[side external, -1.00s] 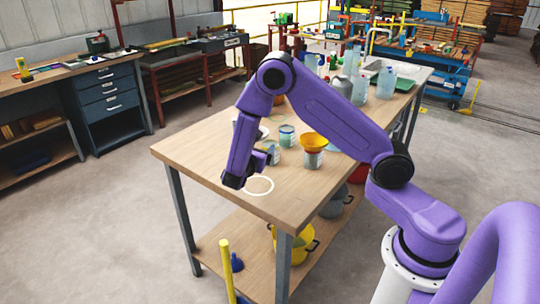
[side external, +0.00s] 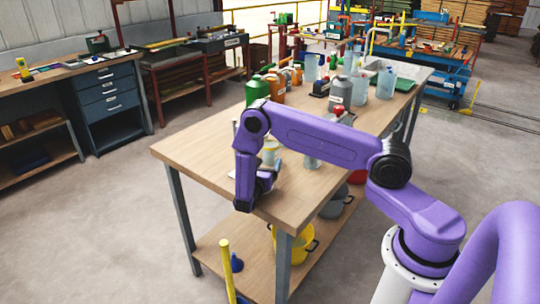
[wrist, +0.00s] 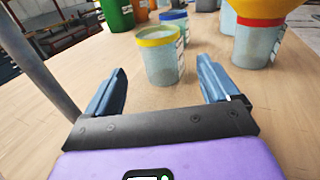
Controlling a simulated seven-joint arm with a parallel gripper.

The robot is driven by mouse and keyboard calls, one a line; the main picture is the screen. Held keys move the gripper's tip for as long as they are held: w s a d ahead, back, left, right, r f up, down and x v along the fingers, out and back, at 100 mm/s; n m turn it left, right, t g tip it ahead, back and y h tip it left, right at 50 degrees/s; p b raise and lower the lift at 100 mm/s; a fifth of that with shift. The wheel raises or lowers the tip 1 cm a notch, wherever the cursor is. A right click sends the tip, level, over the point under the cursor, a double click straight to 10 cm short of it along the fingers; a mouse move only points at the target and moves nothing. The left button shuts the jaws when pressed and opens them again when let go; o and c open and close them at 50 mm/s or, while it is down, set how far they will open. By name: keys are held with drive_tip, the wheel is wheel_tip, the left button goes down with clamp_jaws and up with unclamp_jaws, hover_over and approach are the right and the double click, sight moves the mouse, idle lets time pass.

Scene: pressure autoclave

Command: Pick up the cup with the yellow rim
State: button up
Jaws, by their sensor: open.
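The cup with the yellow rim (wrist: 164,62) stands upright on the table in the wrist view. It is a pale blue-grey cup with a label on its right side. My gripper (wrist: 161,72) is open, low over the tabletop, with one finger on each side of the view and the cup just ahead between them. The fingers do not appear to touch it. In the side view my gripper (side external: 262,186) is near the table's front edge, and the cup (side external: 270,157) shows partly behind my arm.
A blue-rimmed cup (wrist: 175,18) stands just behind the yellow-rimmed cup. A jar (wrist: 256,45) with a yellow funnel (wrist: 268,8) stands to the right. A grey post (wrist: 42,60) rises at left. Green (side external: 257,90) and orange (side external: 277,86) containers stand farther back.

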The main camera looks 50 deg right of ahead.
sight(268, 154)
drive_tip(key=shift+x, duration=3.7)
drive_tip(key=shift+r, duration=0.1)
drive_tip(key=c, duration=1)
